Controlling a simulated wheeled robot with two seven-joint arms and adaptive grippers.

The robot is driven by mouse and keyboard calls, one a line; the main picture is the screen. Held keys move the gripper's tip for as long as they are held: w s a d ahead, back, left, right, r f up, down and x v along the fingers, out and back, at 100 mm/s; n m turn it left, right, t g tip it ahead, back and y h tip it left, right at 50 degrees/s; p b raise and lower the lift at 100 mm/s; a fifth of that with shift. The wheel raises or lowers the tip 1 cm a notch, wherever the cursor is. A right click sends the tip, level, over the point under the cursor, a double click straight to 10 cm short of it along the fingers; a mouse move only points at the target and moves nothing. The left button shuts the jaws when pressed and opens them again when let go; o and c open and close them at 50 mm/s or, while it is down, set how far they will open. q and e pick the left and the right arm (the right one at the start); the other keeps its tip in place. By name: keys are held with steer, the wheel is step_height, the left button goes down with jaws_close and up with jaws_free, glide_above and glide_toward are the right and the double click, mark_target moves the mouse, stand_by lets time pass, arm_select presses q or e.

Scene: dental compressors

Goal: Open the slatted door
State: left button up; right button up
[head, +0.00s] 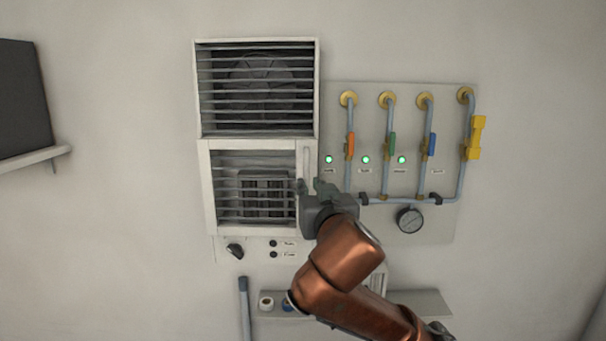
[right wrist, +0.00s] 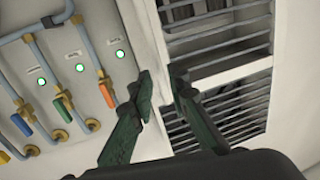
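The slatted door (head: 207,190) is the lower white-framed panel of the wall cabinet, with dark machinery behind its slats. I cannot tell whether it is fully closed or slightly ajar. A slim upright handle (head: 307,160) is on its right frame. My right gripper (head: 318,186) is at the door's lower right edge, just below the handle in the head view. In the right wrist view its two dark green fingers (right wrist: 164,85) are apart, with pale panel between them. I see nothing clearly held. The door's lower right corner is hidden by the gripper. My left gripper is out of view.
A fan sits behind the fixed upper grille (head: 258,132). Right of the door is a pipe panel (head: 455,225) with coloured valves, green lights and a gauge (head: 409,219). A knob (head: 235,251) is below the door. A shelf (head: 420,300) is lower down.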

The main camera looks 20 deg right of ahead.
mark_target(307, 178)
steer(key=w, duration=0.1)
steer(key=w+p, duration=0.1)
steer(key=w, duration=0.2)
steer(key=shift+w+d+r+p, duration=0.15)
steer(key=shift+w+d+p, duration=0.2)
steer(key=shift+p, duration=0.05)
steer(key=shift+w, duration=0.5)
jaws_close()
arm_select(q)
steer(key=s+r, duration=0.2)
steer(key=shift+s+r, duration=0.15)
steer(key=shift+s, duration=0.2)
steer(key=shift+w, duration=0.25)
